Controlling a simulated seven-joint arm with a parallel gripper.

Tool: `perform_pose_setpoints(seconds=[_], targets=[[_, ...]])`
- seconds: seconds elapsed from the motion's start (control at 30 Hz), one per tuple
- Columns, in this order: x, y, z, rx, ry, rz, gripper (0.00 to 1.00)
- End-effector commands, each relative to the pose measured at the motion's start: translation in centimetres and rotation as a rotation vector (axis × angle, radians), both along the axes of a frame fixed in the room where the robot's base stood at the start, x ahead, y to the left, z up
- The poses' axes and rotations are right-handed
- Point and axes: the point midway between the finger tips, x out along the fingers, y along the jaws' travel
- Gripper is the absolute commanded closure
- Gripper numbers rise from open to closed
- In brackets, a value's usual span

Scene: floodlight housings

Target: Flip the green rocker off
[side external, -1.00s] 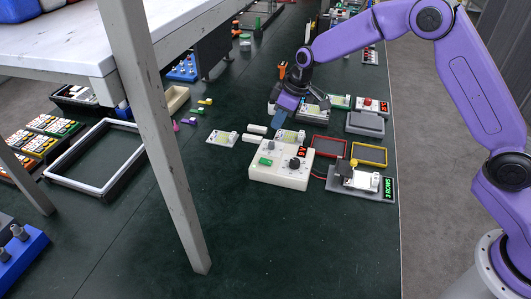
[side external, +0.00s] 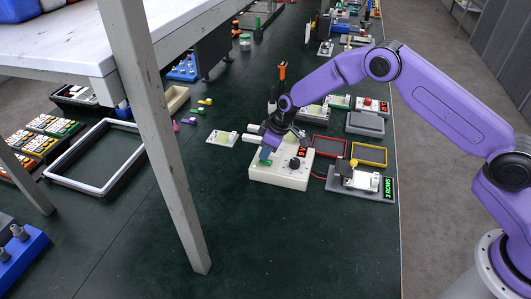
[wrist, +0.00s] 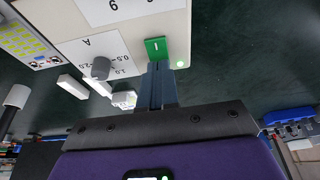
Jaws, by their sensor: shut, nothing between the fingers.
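The green rocker (wrist: 156,47) sits on a cream control box (side external: 281,179), at the panel's edge in the wrist view. It bears a white line mark, and a small green light (wrist: 180,64) glows beside it. My gripper (wrist: 155,66) is shut and empty. Its blue-grey fingertips lie right by the rocker's near edge in the wrist view; I cannot tell whether they touch. In the side view my gripper (side external: 266,155) is low over the box's left part and partly hides the rocker.
A dark knob (side external: 294,163) and a red-lit display (side external: 302,152) are on the same box. A grey fixture with a green text display (side external: 388,188) stands to the right, near red and yellow frames (side external: 369,155). A table leg (side external: 165,150) stands left. The mat in front is clear.

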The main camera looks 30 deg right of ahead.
Motion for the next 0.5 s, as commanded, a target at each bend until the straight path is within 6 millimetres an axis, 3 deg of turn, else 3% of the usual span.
perform_pose_setpoints(seconds=[0.5], targets=[[0.07,0.11,-0.68,0.000,0.000,0.001,1.00]])
